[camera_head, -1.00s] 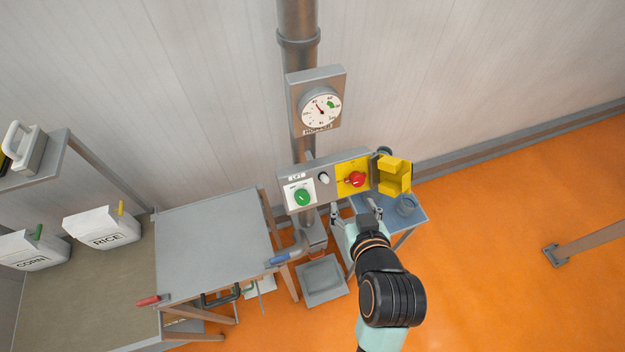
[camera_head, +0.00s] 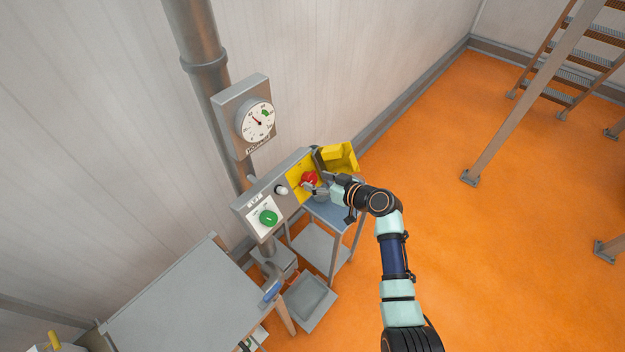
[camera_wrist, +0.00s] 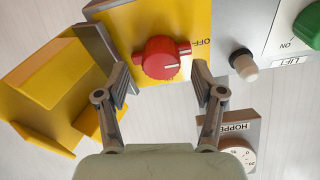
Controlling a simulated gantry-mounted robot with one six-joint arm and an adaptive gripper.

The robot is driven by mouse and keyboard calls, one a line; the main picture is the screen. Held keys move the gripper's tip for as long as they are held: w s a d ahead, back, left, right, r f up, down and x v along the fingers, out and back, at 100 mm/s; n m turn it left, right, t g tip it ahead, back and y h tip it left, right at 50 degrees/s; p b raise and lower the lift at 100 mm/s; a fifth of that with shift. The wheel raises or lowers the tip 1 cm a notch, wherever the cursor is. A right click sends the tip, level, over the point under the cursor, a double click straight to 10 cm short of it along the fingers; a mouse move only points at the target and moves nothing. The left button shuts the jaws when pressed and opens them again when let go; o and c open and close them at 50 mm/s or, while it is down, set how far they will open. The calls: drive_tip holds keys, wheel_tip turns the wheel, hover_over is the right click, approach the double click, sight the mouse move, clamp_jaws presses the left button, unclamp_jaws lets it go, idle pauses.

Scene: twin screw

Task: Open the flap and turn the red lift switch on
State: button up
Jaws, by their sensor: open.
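The red lift switch (camera_head: 309,179) is a round knob with a bar grip on a yellow plate (camera_wrist: 118,28) of the grey control panel. The yellow flap (camera_head: 341,157) stands swung open at the panel's right end, uncovering the switch. In the wrist view the flap (camera_wrist: 50,85) is at left. My gripper (camera_head: 322,187) is in front of the panel at the switch. In the wrist view my gripper (camera_wrist: 161,82) is open, its fingers on either side of the red switch (camera_wrist: 160,60). I cannot tell whether they touch it. OFF is printed beside the switch.
A green knob (camera_head: 267,217) and a small whitish knob (camera_head: 281,190) share the panel. The hopper gauge (camera_head: 256,121) is above. A grey table (camera_head: 185,305) is at lower left, a small bluish table (camera_head: 335,215) below the panel. The orange floor at right is mostly clear.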

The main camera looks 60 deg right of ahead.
drive_tip(key=shift+x, duration=0.9)
drive_tip(key=shift+c, duration=0.2)
drive_tip(key=c, duration=1.1)
